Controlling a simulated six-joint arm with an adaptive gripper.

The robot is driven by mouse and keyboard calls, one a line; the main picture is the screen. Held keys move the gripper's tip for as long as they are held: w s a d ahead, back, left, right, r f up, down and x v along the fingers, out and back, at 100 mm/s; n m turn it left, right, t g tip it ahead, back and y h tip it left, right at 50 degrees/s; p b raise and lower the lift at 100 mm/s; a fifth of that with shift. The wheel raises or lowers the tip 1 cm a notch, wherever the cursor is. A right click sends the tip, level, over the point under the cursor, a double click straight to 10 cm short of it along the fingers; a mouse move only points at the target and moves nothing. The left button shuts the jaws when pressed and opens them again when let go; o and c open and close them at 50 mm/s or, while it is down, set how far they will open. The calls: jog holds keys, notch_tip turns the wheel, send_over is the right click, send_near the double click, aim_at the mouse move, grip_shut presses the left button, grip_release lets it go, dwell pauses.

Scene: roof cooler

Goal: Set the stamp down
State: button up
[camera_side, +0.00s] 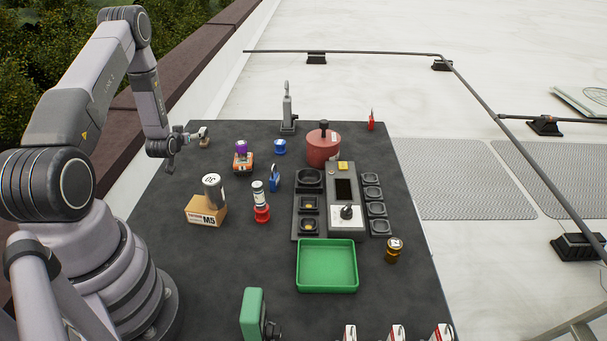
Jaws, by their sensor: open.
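My gripper (187,150) is at the far left part of the dark mat, at the end of my arm. Its fingers are spread apart. A small tan-brown piece that looks like the stamp (205,143) stands on the mat close to the right-hand finger. The finger partly covers its top, and I cannot tell whether they touch.
An orange item with a purple top (241,160) and a blue item (280,147) stand to the right. A green tray (327,287) is nearer the front. The dark mat (170,240) is bare at left.

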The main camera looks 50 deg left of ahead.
jog(key=w+d+r+m+h, duration=0.1)
jog(key=w+d+r+h, duration=0.15)
jog(key=d+r, duration=0.35)
jog(key=w+d+r+m+h, duration=0.1)
jog(key=w+d+r, duration=0.2)
jog(key=r, duration=0.6)
jog(key=s+d+r+m+g+h, duration=0.1)
jog(key=s+d+r+m+h, duration=0.15)
jog(key=d+r, duration=1.05)
jog(key=s+d+r+m+g+h, duration=0.1)
jog(key=s+d+r+m+h, duration=0.3)
jog(key=s+d, duration=0.75)
jog(key=s+d+g, duration=0.1)
jog(key=s+d, duration=0.2)
jog(key=s, duration=0.3)
jog(key=s+d+r+g, duration=0.1)
jog(key=s+d, duration=0.2)
jog(key=s, duration=0.3)
jog(key=shift+s+r+y, duration=0.3)
jog(key=shift+s, duration=0.1)
jog(key=shift+o, duration=0.2)
